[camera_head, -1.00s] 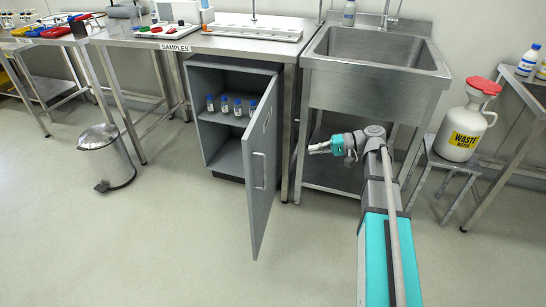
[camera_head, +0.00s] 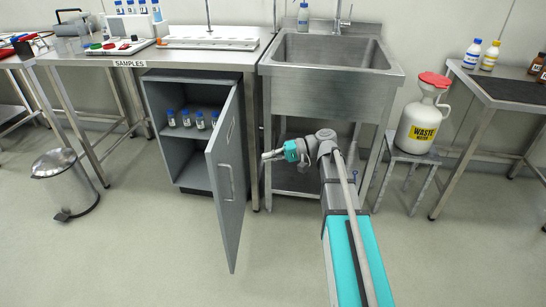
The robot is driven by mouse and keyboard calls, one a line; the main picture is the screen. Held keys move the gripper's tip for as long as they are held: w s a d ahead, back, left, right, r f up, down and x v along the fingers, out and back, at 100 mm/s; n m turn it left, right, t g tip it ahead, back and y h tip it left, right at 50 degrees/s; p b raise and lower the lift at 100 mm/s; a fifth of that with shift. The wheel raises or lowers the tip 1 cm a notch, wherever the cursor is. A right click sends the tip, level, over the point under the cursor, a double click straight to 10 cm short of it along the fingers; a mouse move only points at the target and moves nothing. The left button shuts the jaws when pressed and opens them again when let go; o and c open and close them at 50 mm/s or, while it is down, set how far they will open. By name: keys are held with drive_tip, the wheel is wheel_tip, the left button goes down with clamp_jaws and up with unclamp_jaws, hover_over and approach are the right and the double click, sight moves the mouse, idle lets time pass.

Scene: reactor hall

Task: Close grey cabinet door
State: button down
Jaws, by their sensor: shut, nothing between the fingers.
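The grey cabinet (camera_head: 192,192) stands under the samples table. Its grey door (camera_head: 229,190) is wide open, swung out towards the camera, with a vertical handle (camera_head: 229,182) on the face turned to the right. Several small blue-capped bottles (camera_head: 186,119) stand on the shelf inside. My gripper (camera_head: 265,157) is shut and empty in front of the sink unit. It points left, to the right of the door in the picture, and seems apart from it; the exact depth is hard to tell.
A steel sink (camera_head: 330,75) stands right of the cabinet. A waste container (camera_head: 420,118) sits on a small stool (camera_head: 408,165). The samples table (camera_head: 130,58) is above the cabinet. A pedal bin (camera_head: 66,187) stands at the left. The floor before the door is clear.

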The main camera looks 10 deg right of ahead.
drive_tip(key=a+f+b, duration=0.1)
drive_tip(key=a+f, duration=0.1)
drive_tip(key=a, duration=0.7)
drive_tip(key=shift+w+a+b, duration=0.2)
drive_tip(key=shift+a+b, duration=0.2)
